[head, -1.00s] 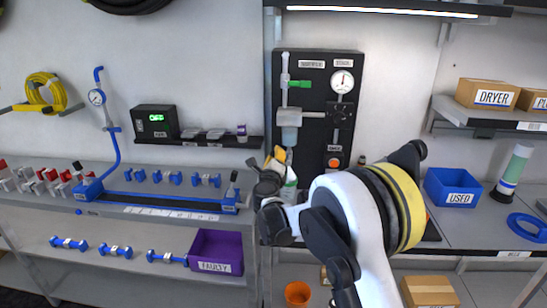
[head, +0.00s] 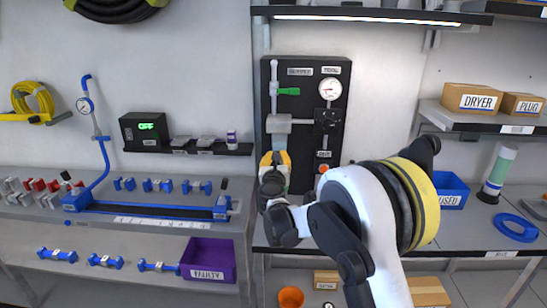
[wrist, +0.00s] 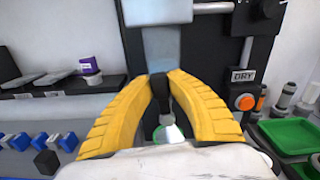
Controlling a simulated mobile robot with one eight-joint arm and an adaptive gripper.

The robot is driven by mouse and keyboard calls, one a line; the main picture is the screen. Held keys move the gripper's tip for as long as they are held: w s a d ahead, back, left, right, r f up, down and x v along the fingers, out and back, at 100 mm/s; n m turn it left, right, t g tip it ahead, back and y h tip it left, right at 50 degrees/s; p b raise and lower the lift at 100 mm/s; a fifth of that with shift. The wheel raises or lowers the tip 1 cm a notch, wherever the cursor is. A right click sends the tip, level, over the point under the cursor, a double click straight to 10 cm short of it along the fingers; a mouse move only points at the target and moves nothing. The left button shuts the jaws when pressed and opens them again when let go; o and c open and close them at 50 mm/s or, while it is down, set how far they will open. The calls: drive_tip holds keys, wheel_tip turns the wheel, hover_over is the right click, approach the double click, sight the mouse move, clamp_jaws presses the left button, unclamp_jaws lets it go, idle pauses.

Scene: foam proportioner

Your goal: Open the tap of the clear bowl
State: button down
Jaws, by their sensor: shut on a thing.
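The clear bowl (head: 278,140) hangs from the grey block on the black wall panel. In the wrist view its pale blue body (wrist: 155,47) fills the upper middle. Its black tap (wrist: 160,92) points down from the bowl's underside. My gripper (head: 275,158) has yellow fingers and is directly below the bowl. In the wrist view my gripper (wrist: 161,82) is shut on the tap, one finger on each side. The tap's upper end is partly hidden by the fingertips. I cannot tell how far the tap is turned.
The panel carries a round gauge (head: 331,89), a green lever (head: 289,91) and an orange button (wrist: 245,102) under a DRY label. A shelf (head: 190,148) lies left of the bowl. A green tray (wrist: 284,135) is at the right. An orange cup (head: 291,298) stands lower down.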

drive_tip(key=shift+d+m, duration=0.3)
drive_tip(key=shift+m, duration=0.4)
drive_tip(key=c, duration=1.3)
unclamp_jaws()
drive_tip(key=shift+d, duration=0.1)
drive_tip(key=shift+s, duration=0.1)
drive_tip(key=s, duration=1.1)
drive_tip(key=shift+s+a, duration=0.25)
drive_tip(key=shift+s, duration=0.15)
drive_tip(key=shift+r, duration=0.1)
